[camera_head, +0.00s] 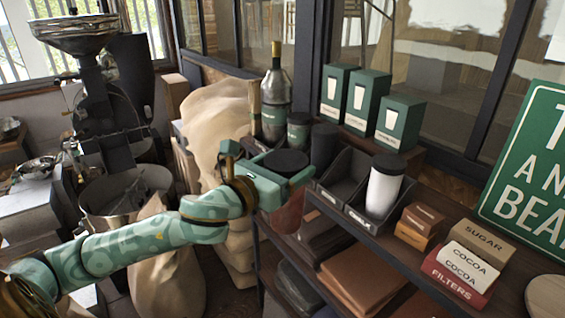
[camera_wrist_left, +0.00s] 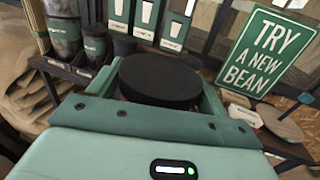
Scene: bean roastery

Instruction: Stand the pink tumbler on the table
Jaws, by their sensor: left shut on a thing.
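My left gripper (camera_head: 279,163) is shut around a tumbler with a round black lid and a dull pink-red body (camera_head: 288,212). The lid sits between the fingers and the body hangs below them, a little tilted. In the left wrist view the black lid (camera_wrist_left: 160,80) fills the space between the fingers; the body is hidden there. The tumbler is in the air in front of the dark wooden table (camera_head: 440,195), beside its front edge. My right gripper is not in view.
Black trays on the table hold a white tumbler (camera_head: 384,187) and dark cups (camera_head: 323,147). Green boxes (camera_head: 400,122) stand behind. Cocoa and filter boxes (camera_head: 462,270) sit to the right, before a green sign (camera_head: 530,165). A steel flask (camera_head: 276,95) stands at the left end.

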